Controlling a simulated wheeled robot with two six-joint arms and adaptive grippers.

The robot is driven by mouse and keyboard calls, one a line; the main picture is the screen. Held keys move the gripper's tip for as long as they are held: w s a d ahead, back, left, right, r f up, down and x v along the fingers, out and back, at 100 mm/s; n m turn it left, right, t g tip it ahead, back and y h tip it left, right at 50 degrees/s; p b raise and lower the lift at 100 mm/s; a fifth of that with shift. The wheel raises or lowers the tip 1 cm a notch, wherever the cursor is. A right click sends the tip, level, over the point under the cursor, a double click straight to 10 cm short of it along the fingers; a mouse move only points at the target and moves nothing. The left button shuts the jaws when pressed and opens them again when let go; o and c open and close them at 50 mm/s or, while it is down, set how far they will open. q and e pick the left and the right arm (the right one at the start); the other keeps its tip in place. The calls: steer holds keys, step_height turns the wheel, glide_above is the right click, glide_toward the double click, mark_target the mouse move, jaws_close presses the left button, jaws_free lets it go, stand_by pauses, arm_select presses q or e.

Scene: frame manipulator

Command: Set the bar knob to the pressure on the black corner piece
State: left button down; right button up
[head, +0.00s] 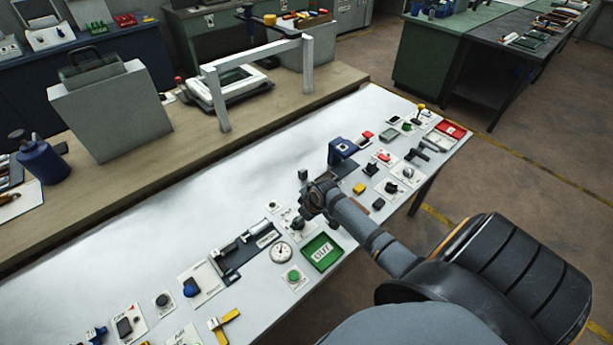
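My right gripper (311,200) reaches in from the right, low over the middle of the white table. Its fingers are dark and small here, so I cannot tell whether they are open or shut. A dark knob on a white plate (298,224) sits just below it; whether they touch is unclear. A round white dial gauge (281,253) stands beside that plate. Small black pieces (378,203) lie right of the gripper; I cannot tell which is the corner piece or read any pressure. My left gripper is out of view.
A green OUT tray (322,252) lies close to my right forearm. A blue device (341,150) stands behind the gripper, and a red tray (450,130) lies at the far right end. The table's left middle (130,245) is clear. A white frame (258,60) stands behind.

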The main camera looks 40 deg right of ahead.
steer(key=a+v, duration=0.1)
steer(key=v, duration=0.7)
steer(key=shift+s+d+r, duration=0.2)
steer(key=shift+d+r, duration=0.15)
steer(key=shift+d, duration=0.2)
